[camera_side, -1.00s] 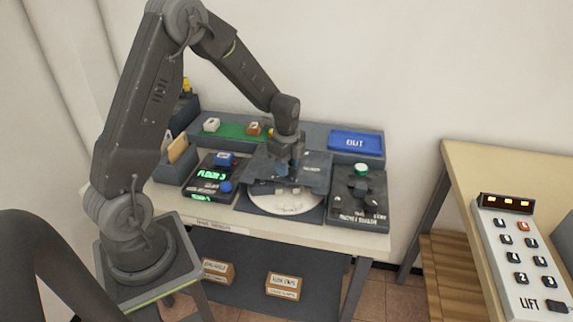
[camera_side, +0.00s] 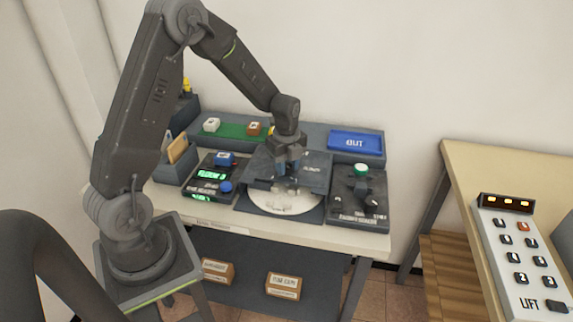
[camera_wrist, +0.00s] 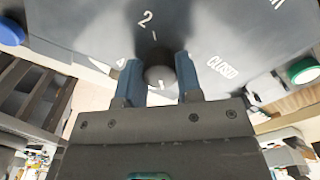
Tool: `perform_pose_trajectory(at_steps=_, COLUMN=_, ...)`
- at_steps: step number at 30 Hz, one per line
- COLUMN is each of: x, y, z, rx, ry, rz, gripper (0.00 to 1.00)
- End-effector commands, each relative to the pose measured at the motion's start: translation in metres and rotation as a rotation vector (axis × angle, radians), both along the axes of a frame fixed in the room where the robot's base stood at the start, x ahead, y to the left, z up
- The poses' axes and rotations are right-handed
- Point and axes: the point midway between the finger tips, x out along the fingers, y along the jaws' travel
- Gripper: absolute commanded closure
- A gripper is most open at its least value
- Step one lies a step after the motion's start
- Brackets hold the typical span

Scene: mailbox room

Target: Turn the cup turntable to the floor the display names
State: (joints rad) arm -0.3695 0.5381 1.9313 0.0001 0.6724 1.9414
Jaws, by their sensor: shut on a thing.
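My gripper (camera_side: 287,176) is over the middle of the turntable unit. In the wrist view, its two blue fingers (camera_wrist: 158,84) are shut on a dark round knob (camera_wrist: 159,68). The dark plate (camera_wrist: 200,25) under the knob carries a "2", a "1" and the word "CLOSED". The white turntable disc (camera_side: 285,204) shows at the plate's front edge; most of it is hidden. I see no cups on the visible part. The green display (camera_side: 211,175) left of the turntable reads "FLOOR" and what looks like a 3.
A blue button (camera_side: 225,187) is left of the turntable. A panel (camera_side: 357,215) with a green-topped button (camera_side: 361,169) is on the right. A blue OUT tray (camera_side: 355,141) is at the back. A lift keypad (camera_side: 520,255) lies on the separate right table.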

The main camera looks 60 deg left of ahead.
Motion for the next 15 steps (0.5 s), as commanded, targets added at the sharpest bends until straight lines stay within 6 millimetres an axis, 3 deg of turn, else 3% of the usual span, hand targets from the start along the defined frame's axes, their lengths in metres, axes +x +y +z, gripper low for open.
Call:
perform_pose_trajectory(at_steps=2, x=0.0008, y=-0.0004, z=0.0011, rx=0.000, ry=-0.002, rz=0.001, gripper=1.00)
perform_pose_trajectory(at_steps=3, x=0.0008, y=-0.0004, z=0.0011, rx=0.000, ry=-0.002, rz=0.001, gripper=0.66)
perform_pose_trajectory(at_steps=11, x=0.0004, y=-0.0002, z=0.0005, rx=0.000, ry=-0.001, rz=0.001, gripper=0.41)
perform_pose_trajectory(at_steps=15, x=0.0002, y=-0.0001, z=0.0003, rx=0.000, ry=-0.001, rz=0.001, gripper=0.41)
